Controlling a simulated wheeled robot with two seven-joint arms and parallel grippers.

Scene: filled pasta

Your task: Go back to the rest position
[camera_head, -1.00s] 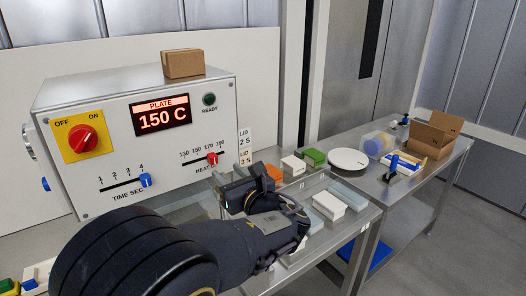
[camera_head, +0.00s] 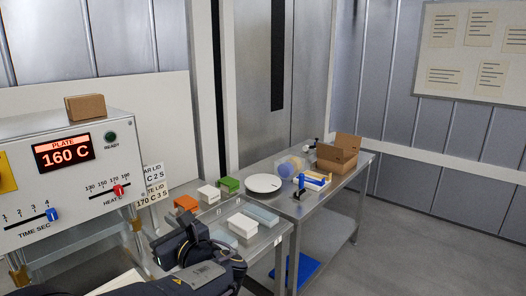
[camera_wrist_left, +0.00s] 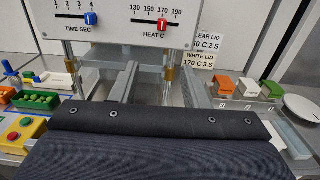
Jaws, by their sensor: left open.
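My left gripper (camera_wrist_left: 158,88) is open and empty in the left wrist view, its two grey fingers spread in front of the sealing machine. In the head view my left wrist (camera_head: 195,248) shows at the bottom, below and right of the machine; the fingertips are hard to make out there. The sealing machine (camera_head: 75,190) has a lit display (camera_head: 64,152) reading PLATE 160 C. Its red heat slider (camera_head: 118,190) sits near 170, and its blue time slider (camera_head: 53,214) sits near 4. My right gripper is not in view.
A small cardboard box (camera_head: 85,107) sits on the machine. Right of it stand orange (camera_head: 186,204), white (camera_head: 209,194) and green (camera_head: 228,184) blocks, a round white plate (camera_head: 263,184) and an open carton (camera_head: 338,152). Open floor (camera_head: 430,235) lies at the right.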

